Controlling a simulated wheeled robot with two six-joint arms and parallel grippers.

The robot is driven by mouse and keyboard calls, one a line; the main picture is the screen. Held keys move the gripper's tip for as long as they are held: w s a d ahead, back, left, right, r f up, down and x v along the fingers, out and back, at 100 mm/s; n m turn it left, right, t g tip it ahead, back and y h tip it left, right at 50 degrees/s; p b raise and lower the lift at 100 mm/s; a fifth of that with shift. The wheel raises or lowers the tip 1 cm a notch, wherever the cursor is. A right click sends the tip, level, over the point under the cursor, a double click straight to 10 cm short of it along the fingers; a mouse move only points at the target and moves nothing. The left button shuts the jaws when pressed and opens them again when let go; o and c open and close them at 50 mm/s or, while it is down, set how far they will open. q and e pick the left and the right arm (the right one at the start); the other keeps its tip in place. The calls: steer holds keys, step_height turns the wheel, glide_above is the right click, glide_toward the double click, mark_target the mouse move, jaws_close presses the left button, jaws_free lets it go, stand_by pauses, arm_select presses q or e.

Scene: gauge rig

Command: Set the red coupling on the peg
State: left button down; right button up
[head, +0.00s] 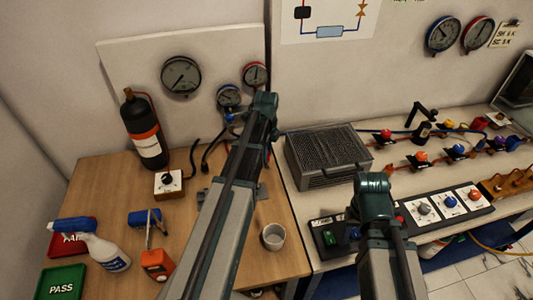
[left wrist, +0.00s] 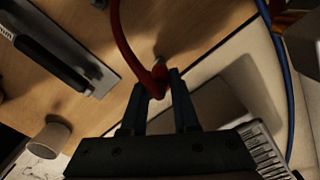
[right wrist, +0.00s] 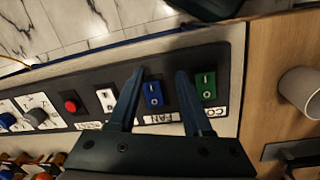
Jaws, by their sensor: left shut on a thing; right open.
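My left gripper (left wrist: 158,80) is shut on the end of a red hose (left wrist: 122,35), seen in the left wrist view. The red coupling looks to be this hose end; the fingers partly hide it. In the head view the left forearm (head: 235,190) covers the left gripper. My right gripper (right wrist: 161,72) is open and empty above the switch panel, with a blue rocker switch (right wrist: 153,93) between its fingers in the picture. At the right edge of the head view, a wooden rack (head: 492,190) carries several upright pegs. I cannot tell which peg is the task's.
A grey ribbed metal box (head: 328,155) stands between the arms. A white cup (head: 273,237), a spray bottle (head: 100,245) and a black cylinder (head: 145,135) stand on the wooden table. Valves and hoses fill the right bench. A blue hose (left wrist: 275,50) runs near the left gripper.

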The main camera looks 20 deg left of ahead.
arm_select(q)
steer(key=shift+f+b, duration=0.3)
arm_select(e)
steer(key=shift+f, duration=0.3)
arm_select(q)
steer(key=shift+f+b, duration=0.8)
arm_select(e)
steer(key=shift+f, duration=0.8)
